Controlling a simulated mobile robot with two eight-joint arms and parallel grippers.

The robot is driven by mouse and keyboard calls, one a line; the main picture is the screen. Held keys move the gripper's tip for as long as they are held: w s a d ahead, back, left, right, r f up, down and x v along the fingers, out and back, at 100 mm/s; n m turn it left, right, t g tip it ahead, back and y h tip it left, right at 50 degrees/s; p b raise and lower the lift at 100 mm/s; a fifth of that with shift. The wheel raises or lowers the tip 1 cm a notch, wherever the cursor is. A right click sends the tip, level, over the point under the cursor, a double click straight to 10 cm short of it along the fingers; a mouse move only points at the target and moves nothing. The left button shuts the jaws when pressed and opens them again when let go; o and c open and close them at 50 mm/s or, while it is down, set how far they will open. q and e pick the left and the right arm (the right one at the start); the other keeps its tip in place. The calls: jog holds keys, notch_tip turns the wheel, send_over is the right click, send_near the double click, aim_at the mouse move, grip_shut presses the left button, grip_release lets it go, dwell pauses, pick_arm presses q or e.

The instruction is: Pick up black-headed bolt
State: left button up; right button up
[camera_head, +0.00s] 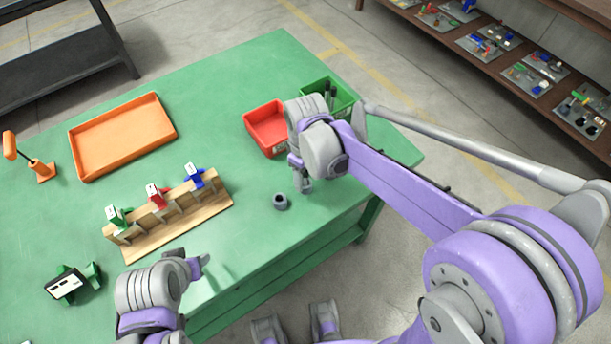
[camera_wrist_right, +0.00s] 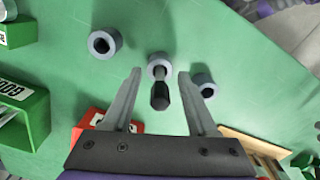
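The black-headed bolt (camera_wrist_right: 160,95) shows in the right wrist view, its dark hex head toward the camera. Its shank overlaps a grey ring-shaped holder (camera_wrist_right: 157,62); I cannot tell whether it sits in it. My right gripper (camera_wrist_right: 160,76) is open, with one finger on each side of the bolt and visible gaps to it. In the head view, the right gripper (camera_head: 303,184) points down over the table beside the red bin, and hides the bolt. My left gripper (camera_head: 196,268) is over the front table edge, away from the bolt; its opening is unclear.
Two more grey rings lie nearby, one left (camera_wrist_right: 104,43) and one right (camera_wrist_right: 203,85). A red bin (camera_head: 262,140) and a green bin (camera_head: 345,100) stand behind. A wooden rack (camera_head: 140,246) with coloured pieces and an orange tray (camera_head: 122,135) are at left.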

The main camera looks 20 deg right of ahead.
grip_shut()
jog(key=shift+r, duration=0.15)
